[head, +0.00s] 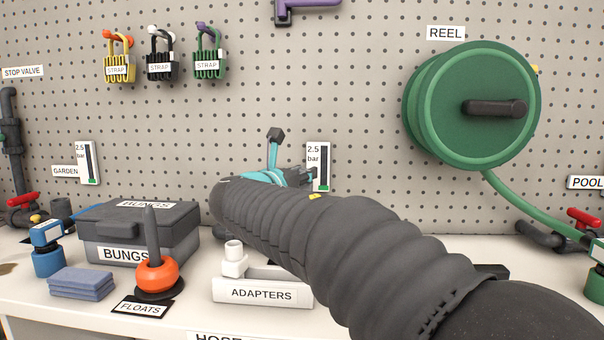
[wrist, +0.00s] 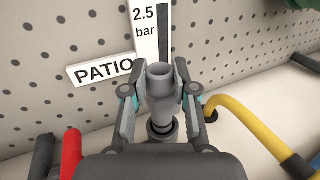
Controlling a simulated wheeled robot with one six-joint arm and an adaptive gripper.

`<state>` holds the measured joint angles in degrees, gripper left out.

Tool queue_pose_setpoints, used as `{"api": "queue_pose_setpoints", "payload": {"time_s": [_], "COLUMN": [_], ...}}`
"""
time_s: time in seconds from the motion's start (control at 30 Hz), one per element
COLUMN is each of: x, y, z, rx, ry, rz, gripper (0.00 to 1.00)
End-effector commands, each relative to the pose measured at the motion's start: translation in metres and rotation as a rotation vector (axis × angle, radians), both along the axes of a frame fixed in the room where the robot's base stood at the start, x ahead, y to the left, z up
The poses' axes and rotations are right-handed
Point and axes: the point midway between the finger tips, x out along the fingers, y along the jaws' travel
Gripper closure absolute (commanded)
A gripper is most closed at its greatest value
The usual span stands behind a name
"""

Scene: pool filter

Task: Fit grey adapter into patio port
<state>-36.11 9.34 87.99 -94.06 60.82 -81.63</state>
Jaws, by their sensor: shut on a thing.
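In the wrist view my gripper (wrist: 158,92) is shut on the grey adapter (wrist: 160,78), a short upright tube with an open top, held between the two fingers. Directly below it is a dark, ringed patio port (wrist: 160,130), beside the PATIO sign (wrist: 100,71). The adapter's lower end meets or overlaps the port's ring in this view; I cannot tell how deep it sits. In the head view my gripper (head: 275,178) shows only in part behind my dark arm, near the pegboard; the adapter and port are hidden there.
A 2.5 bar gauge (wrist: 151,30) stands behind the adapter. A red handle (wrist: 70,151) is at left and a yellow hose (wrist: 248,121) at right. In the head view, the adapters tray (head: 221,291), floats stand (head: 142,309) and bungs box (head: 135,222) are along the bench.

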Motion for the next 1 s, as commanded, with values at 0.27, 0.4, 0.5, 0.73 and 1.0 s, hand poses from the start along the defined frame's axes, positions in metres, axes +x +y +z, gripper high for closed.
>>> {"api": "queue_pose_setpoints", "payload": {"time_s": [0.27, 0.4, 0.5, 0.73, 1.0], "x": [0.0, 0.0, 0.0, 0.0, 0.0], "y": [0.0, 0.0, 0.0, 0.0, 0.0], "z": [-0.006, -0.008, -0.01, -0.015, -0.02], "rx": [0.0, 0.0, 0.001, 0.0, 0.0], "ry": [0.0, 0.0, 0.0, 0.0, 0.0], "rz": [0.0, 0.0, 0.0, 0.0, 0.0], "gripper": [1.0, 1.0, 1.0, 1.0, 1.0]}}
